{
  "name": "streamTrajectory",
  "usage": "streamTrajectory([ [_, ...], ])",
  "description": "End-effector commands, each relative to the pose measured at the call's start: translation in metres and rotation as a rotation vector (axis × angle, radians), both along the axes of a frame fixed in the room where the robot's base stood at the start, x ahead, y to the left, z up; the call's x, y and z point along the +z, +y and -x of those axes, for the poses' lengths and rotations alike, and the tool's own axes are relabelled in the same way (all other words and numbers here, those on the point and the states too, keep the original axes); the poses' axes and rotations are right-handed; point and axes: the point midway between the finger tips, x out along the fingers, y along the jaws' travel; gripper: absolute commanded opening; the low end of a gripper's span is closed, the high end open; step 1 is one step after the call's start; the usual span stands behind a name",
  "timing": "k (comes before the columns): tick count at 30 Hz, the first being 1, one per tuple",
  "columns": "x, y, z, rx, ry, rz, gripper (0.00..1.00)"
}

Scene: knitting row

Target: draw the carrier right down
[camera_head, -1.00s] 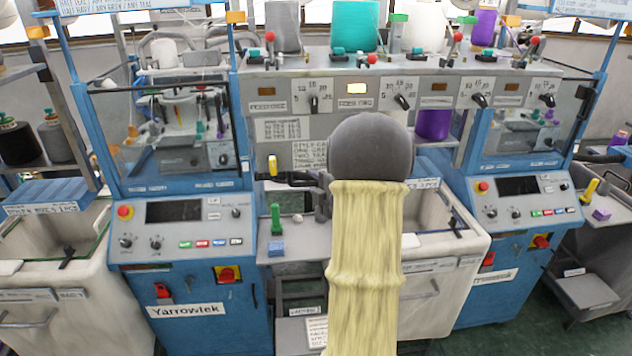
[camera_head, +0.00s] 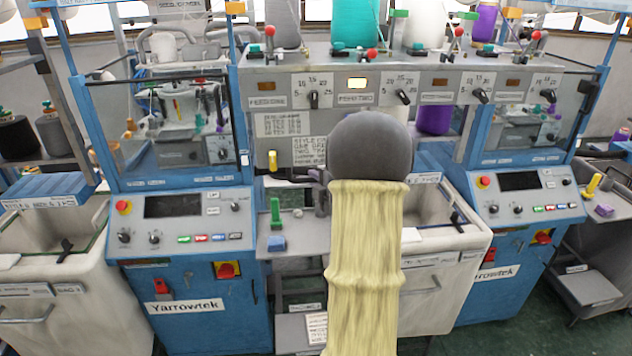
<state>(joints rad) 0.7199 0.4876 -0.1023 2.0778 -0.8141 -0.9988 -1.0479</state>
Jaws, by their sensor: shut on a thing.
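My arm, with a dark grey rounded joint and a pale yellow sleeve, stands in the middle of the view and hides most of my gripper. Only a dark part of my gripper (camera_head: 321,188) shows at the left of the joint, below the grey machine panel (camera_head: 290,150). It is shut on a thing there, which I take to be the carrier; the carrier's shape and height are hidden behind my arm. A yellow handle (camera_head: 272,160) stands upright on the panel's left, apart from my gripper.
A grey shelf with a green upright peg (camera_head: 275,212) and a blue block (camera_head: 276,243) lies left of my arm. Blue machines (camera_head: 205,265) flank it. A pale bin (camera_head: 450,250) stands behind on the right. Knobs and red-tipped levers line the panel above.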

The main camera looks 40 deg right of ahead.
Motion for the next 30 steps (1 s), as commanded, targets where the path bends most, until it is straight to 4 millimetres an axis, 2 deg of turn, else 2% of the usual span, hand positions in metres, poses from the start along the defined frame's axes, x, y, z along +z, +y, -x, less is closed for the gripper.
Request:
streamTrajectory([
  [1, -0.025, 0.002, 0.002, 0.001, 0.025, -0.01, 0.0],
  [30, -0.183, 0.001, 0.003, -0.001, 0.028, -0.011, 0.0],
])
